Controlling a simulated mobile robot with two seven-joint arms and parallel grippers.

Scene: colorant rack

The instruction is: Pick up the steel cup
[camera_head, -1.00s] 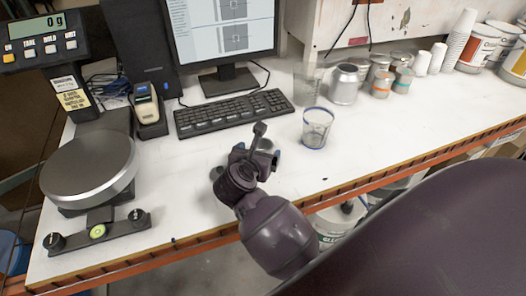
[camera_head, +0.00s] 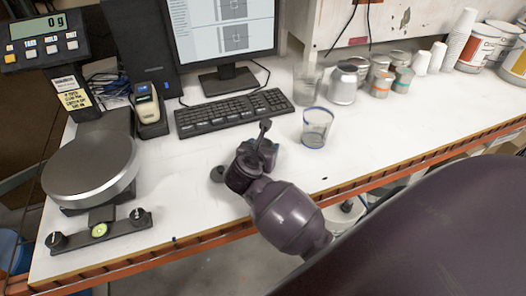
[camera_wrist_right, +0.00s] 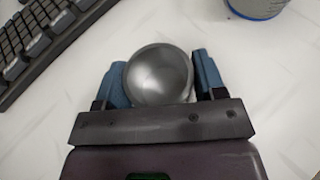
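The steel cup (camera_wrist_right: 158,75) shows in the right wrist view as a round, shiny grey shape seen from above. It lies between the two blue fingers of my right gripper (camera_wrist_right: 162,82), close to the palm. The fingers stand wide apart, one on each side; a thin light gap shows between the cup and the right-hand finger. In the head view my right gripper (camera_head: 262,148) is low over the table in front of the keyboard, and the cup is hidden behind it. My left gripper is not in view.
A clear beaker with a blue rim (camera_head: 316,128) stands right of the gripper. The keyboard (camera_head: 233,112) lies behind. A scale (camera_head: 92,168) is at left. Several metal cans (camera_head: 343,85) stand at the back. The white table (camera_head: 400,135) is clear at front right.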

